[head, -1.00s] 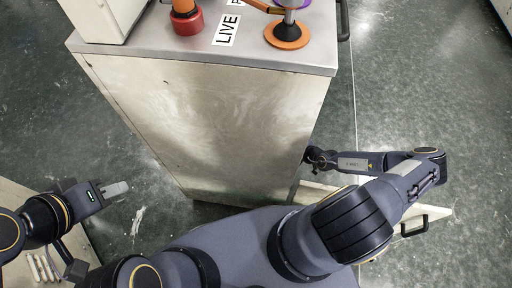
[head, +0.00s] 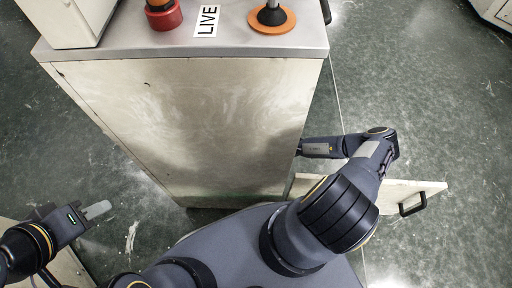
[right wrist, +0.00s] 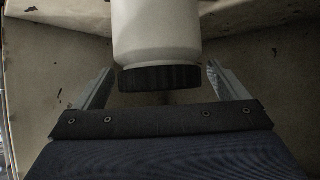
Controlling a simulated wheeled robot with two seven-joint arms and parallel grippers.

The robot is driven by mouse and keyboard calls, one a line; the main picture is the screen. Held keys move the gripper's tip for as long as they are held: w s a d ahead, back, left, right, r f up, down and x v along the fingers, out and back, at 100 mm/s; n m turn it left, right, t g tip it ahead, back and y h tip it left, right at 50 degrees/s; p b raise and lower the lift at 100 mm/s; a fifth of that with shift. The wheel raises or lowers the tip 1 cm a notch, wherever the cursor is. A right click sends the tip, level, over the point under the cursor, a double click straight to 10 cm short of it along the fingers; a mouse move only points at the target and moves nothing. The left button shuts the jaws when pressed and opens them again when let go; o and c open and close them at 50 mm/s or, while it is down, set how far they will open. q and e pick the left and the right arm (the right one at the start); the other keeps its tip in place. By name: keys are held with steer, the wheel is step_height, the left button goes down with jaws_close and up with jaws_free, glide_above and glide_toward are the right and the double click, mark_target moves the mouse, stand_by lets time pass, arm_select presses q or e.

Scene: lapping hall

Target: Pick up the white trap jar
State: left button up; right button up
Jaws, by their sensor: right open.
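The white trap jar (right wrist: 157,35) shows in the right wrist view, with a white body and a black ribbed lid (right wrist: 160,78). Its far end is cut off by the frame edge. My right gripper (right wrist: 162,82) is open, with one finger on each side of the lid and a gap visible on both sides. In the head view the right gripper and the jar are hidden by the cabinet. My left gripper (head: 98,210) is at the lower left, away from the jar; I cannot tell how its fingers stand.
The cabinet (head: 190,130) has an open door (head: 385,190) with a black handle at the right. On its top are a red-based object (head: 164,16), an orange disc (head: 272,20) and a LIVE label (head: 207,20). Stained inner walls (right wrist: 38,60) surround the jar. Floor is free at the right.

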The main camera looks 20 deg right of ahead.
steer(key=shift+c, duration=0.4)
steer(key=c, duration=1.4)
steer(key=shift+r, duration=0.15)
